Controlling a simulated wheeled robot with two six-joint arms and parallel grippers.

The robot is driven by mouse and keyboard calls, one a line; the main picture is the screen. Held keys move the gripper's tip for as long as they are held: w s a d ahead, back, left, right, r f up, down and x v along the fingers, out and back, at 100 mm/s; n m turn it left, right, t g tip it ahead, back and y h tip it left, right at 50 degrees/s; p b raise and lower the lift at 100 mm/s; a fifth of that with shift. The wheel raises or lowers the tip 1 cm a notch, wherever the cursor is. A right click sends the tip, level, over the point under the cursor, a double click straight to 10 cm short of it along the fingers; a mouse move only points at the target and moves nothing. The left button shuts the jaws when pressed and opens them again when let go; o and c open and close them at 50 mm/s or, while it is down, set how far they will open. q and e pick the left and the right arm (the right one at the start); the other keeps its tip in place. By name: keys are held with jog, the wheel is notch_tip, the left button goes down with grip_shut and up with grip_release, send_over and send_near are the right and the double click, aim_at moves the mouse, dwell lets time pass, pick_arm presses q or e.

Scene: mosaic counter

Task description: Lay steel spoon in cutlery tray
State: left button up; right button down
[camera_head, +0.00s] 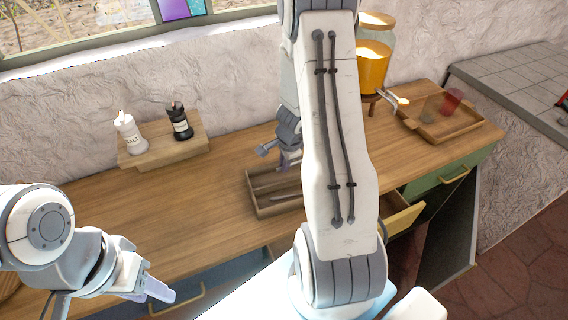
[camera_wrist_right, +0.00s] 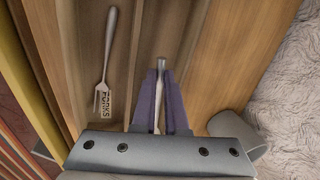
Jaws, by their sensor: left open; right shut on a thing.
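The wooden cutlery tray (camera_head: 252,199) sits on the counter, partly behind my right arm in the head view. In the right wrist view its divider (camera_wrist_right: 126,60) shows. My right gripper (camera_head: 290,161) is over the tray. In the right wrist view the gripper (camera_wrist_right: 160,76) is shut on the steel spoon (camera_wrist_right: 161,64), a slim metal piece between the purple fingers, above the compartment right of the divider. Whether the spoon touches the tray floor I cannot tell. My left gripper (camera_head: 158,291) is open and empty at the counter's front left.
A fork (camera_wrist_right: 107,55) with a FORKS label (camera_wrist_right: 103,104) lies in the left compartment. Salt (camera_head: 129,133) and black (camera_head: 180,122) shakers stand on a wooden board at the back. A juice dispenser (camera_head: 373,65) and a tray with glasses (camera_head: 450,131) stand right. A drawer (camera_head: 402,217) is open below.

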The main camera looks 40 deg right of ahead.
jog(key=c, duration=0.9)
grip_release()
jog(key=shift+o, duration=0.2)
jog(key=p+v, duration=0.7)
jog(key=v, duration=0.3)
jog(key=shift+r, duration=0.2)
